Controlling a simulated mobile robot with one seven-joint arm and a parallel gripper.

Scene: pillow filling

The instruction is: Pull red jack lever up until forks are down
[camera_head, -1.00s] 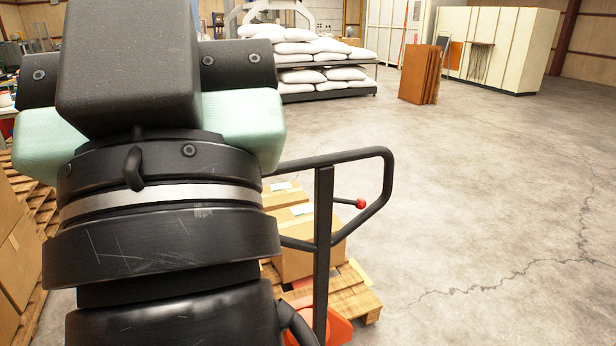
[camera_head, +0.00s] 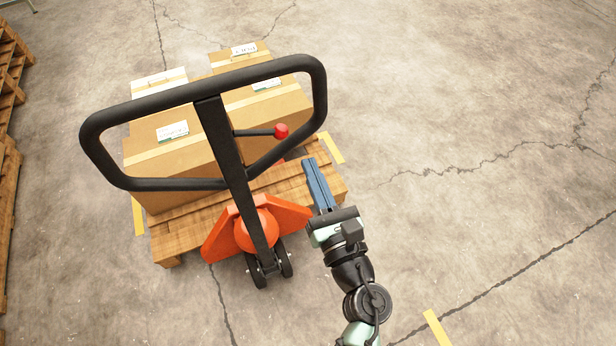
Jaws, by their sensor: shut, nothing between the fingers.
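The red-tipped jack lever (camera_head: 281,131) sticks out to the right from the post inside the black handle loop (camera_head: 318,90) of the pallet jack. The jack's orange body (camera_head: 222,238) and its small black wheels (camera_head: 258,272) sit at the near side of a wooden pallet (camera_head: 180,241). My gripper (camera_head: 318,171) is to the right of and nearer than the lever, apart from it, with its blue-grey fingers together and nothing between them. The forks are hidden under the pallet and boxes.
Cardboard boxes (camera_head: 185,158) with white labels stand on the pallet behind the handle. Yellow tape marks (camera_head: 332,148) lie on the floor around it. More wooden pallets (camera_head: 10,180) stand at the left edge. The concrete floor at right is open.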

